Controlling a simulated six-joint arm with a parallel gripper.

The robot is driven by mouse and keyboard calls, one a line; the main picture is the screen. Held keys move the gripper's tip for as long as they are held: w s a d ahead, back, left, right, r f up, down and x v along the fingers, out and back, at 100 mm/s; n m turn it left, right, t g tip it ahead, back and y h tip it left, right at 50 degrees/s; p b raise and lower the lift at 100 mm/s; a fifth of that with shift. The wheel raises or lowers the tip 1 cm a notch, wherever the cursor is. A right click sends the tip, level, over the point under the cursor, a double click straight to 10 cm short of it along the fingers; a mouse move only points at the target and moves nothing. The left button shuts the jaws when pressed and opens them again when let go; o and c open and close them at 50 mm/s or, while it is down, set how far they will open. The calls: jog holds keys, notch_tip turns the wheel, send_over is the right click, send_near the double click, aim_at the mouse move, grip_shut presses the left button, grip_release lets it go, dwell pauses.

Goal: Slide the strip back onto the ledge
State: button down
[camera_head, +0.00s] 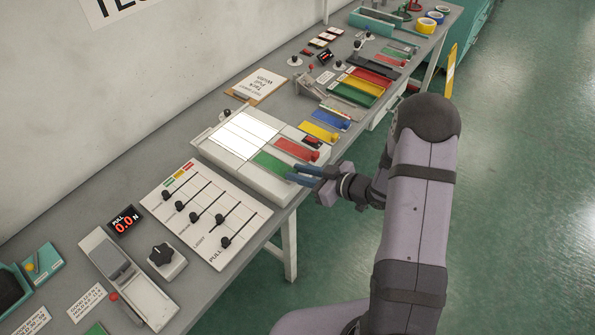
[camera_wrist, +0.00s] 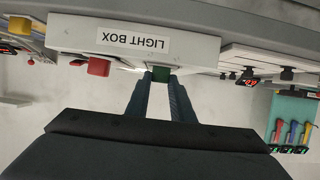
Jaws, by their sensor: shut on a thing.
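A green strip (camera_head: 270,162) lies across the light box (camera_head: 222,160), beside the bright white panel (camera_head: 245,135), with its outer end at the box's front edge. My gripper (camera_head: 303,174) is at that front edge, shut on the outer end of the green strip. In the wrist view my gripper (camera_wrist: 160,78) has the green end (camera_wrist: 161,73) between its fingertips, just right of the LIGHT BOX label (camera_wrist: 146,40). The fingers hide part of the strip's end. I cannot pick out the ledge for certain.
A red strip with a red knob (camera_head: 312,155) lies beside the green one, close to my gripper. Blue and yellow strips (camera_head: 320,131) lie farther along the bench. A slider panel (camera_head: 205,217) stands nearer. The floor in front (camera_head: 530,200) is clear.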

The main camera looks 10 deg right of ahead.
jog(key=c, duration=1.5)
grip_release()
jog(key=shift+o, duration=0.2)
jog(key=b+v, duration=0.1)
jog(key=v, duration=0.6)
jog(key=shift+b, duration=0.4)
jog(key=shift+s+r, duration=0.1)
